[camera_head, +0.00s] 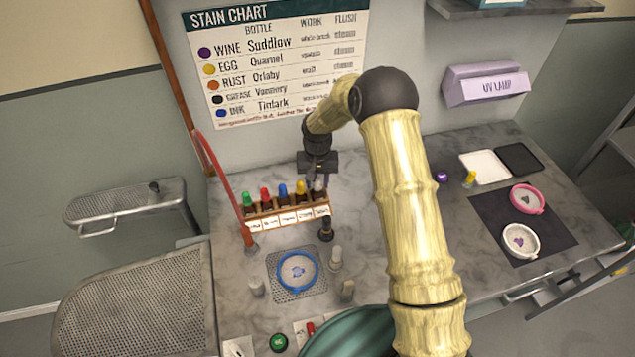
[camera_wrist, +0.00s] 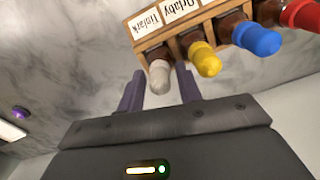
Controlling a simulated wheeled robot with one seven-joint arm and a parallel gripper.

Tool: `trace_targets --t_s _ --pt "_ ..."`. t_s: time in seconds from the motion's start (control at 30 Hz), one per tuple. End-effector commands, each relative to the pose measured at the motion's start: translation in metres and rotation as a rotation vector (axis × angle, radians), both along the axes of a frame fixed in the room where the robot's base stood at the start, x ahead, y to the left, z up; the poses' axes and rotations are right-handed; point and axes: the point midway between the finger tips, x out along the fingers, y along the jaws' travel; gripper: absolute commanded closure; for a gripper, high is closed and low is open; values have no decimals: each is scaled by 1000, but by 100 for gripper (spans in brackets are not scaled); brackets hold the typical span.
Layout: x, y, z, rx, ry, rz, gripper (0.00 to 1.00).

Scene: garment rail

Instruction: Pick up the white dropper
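The white dropper (camera_wrist: 160,77) stands in the end slot of a wooden rack (camera_wrist: 148,42), at the slot labelled Tinlark. My gripper (camera_wrist: 158,82) is open, with one purple finger on each side of the white dropper top. Small gaps show between the fingers and the dropper, so it is not gripped. In the head view my gripper (camera_head: 318,172) is over the right end of the rack (camera_head: 290,221), and the white dropper (camera_head: 320,185) is partly hidden beneath it.
Yellow (camera_wrist: 206,58), blue (camera_wrist: 257,38) and red (camera_wrist: 301,14) droppers stand beside the white one in the rack. A red tube (camera_head: 215,165) rises left of the rack. A blue hoop (camera_head: 298,271) lies in front. A stain chart (camera_head: 275,60) hangs behind.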

Motion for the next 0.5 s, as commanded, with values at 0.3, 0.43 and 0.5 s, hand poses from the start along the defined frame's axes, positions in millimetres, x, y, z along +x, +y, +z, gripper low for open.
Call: trace_targets --t_s 0.3,0.43,0.5 --pt "0 0 0 0 0 0 65" --pt "0 0 0 0 0 0 87" --pt "0 0 0 0 0 0 98"
